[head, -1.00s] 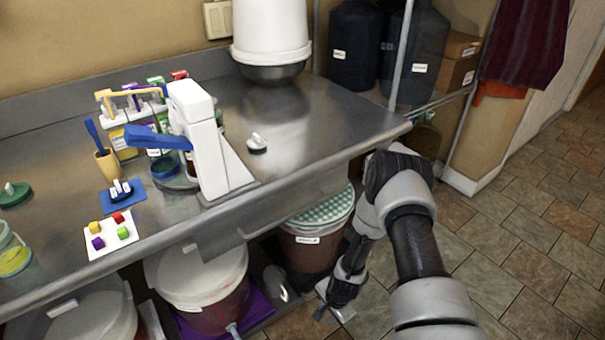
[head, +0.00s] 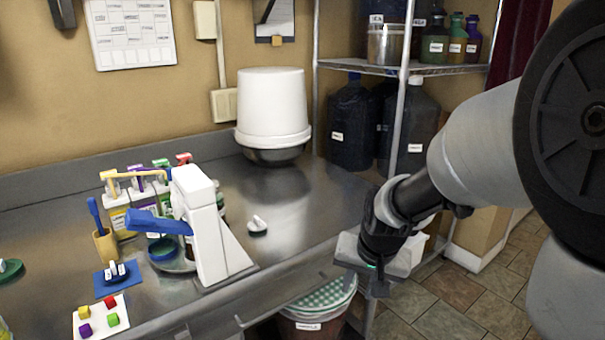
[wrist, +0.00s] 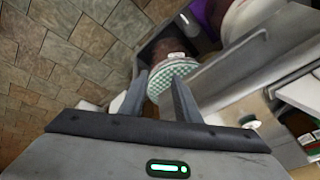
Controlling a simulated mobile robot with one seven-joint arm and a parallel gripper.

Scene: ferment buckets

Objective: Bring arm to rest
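My gripper (wrist: 158,82) is open and empty in the wrist view, with a gap between its two dark fingers. The bucket with a green checkered cloth lid (wrist: 172,72) shows beyond and between the fingers, apart from them. In the head view my arm is bent at the right, and my gripper (head: 372,268) hangs beside the steel counter's right front edge, above the floor. Its fingers are hard to make out there. The checkered-lid bucket (head: 318,305) stands below the counter, under and left of my gripper.
The steel counter (head: 300,205) holds a white press-like stand (head: 208,225) with a blue lever, a white bucket on a steel bowl (head: 273,110) and small colored items. A wire shelf (head: 420,70) with jugs and bottles stands behind my arm. Tiled floor (head: 440,305) is clear at right.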

